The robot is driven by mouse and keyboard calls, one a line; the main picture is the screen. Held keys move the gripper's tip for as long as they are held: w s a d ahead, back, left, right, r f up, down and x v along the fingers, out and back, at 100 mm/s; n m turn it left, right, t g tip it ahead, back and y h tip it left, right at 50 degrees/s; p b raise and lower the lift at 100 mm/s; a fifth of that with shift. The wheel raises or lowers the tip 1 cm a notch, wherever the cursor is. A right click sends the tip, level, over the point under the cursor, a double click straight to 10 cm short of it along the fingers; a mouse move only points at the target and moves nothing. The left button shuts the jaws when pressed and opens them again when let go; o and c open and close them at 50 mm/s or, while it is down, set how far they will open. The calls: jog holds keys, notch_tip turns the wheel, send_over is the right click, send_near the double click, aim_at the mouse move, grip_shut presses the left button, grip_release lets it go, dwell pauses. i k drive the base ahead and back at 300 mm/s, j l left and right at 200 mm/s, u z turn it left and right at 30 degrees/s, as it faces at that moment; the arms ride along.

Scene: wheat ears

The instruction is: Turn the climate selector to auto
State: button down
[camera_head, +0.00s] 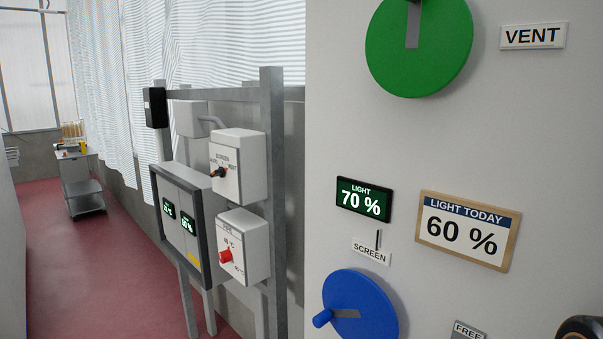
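A white selector box (238,165) is mounted on a grey metal frame left of centre. Its face is labelled SCREEN at the top, AUTO at the left and VENT at the right. A small black and orange knob (218,172) sits in the middle of these labels. The knob is small here, and I cannot tell for sure which label it points to. My gripper is not clearly seen; nothing is touching the knob.
Below is a box with a red knob (225,256), beside a display cabinet (184,222). A near white panel fills the right, with a green disc (440,50), a blue disc (365,305) and a LIGHT TODAY 60 % card (467,231). A dark rounded part shows bottom right. Red floor lies open at left, before a trolley (82,185).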

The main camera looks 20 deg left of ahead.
aim_at(220, 172)
jog(key=u, duration=1.25)
jog(key=i+j, duration=0.4)
jog(key=i+u, duration=0.05)
